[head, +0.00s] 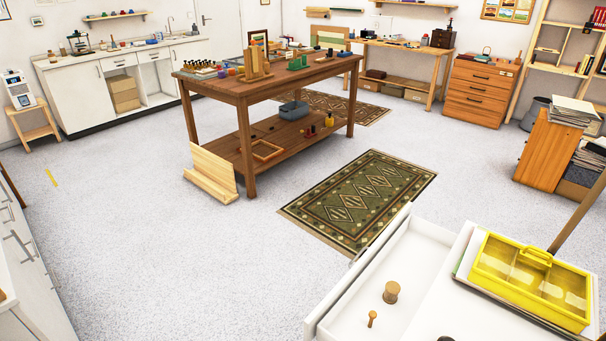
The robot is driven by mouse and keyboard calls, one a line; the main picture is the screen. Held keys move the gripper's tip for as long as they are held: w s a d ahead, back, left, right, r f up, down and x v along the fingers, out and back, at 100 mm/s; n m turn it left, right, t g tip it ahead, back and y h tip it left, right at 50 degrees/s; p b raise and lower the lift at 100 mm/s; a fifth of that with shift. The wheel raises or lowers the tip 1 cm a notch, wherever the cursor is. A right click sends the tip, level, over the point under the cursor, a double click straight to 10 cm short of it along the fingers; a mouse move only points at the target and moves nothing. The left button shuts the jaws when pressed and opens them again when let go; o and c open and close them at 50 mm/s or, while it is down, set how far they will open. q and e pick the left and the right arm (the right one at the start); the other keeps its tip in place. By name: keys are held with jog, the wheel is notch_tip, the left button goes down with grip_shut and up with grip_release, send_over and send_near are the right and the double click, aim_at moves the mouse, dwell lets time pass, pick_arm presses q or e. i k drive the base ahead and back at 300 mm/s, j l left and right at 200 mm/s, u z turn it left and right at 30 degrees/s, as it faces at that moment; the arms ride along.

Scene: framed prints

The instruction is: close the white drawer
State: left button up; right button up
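An open white drawer (418,250) is at the bottom right of the head view, pulled out to the left from a white cabinet (455,285). Its front panel is on the left side, and the near end is cut off by the frame's bottom edge. A wooden spool-like piece (391,292) and a small wooden peg (372,318) are inside it. The outer face and any handle of the drawer are mostly hidden. Neither of my grippers shows in the head view.
A yellow compartment box (532,278) sits on the white cabinet's top. A green patterned rug (362,200) lies just beyond the drawer. A wooden worktable (265,88) stands further back. Light floor (180,270) is clear to the drawer's left, up to white drawers (25,260) at the left edge.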

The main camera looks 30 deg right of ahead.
aim_at(412, 251)
jog(key=i+j+z, duration=0.1)
jog(key=z, duration=1.3)
jog(key=i+j+z, duration=0.1)
jog(key=j+z, duration=1.1)
jog(key=j, duration=0.65)
jog(key=k+j+z, duration=0.1)
jog(key=j, duration=0.35)
jog(key=k+j, duration=0.1)
jog(key=j, duration=0.35)
jog(key=z, duration=0.05)
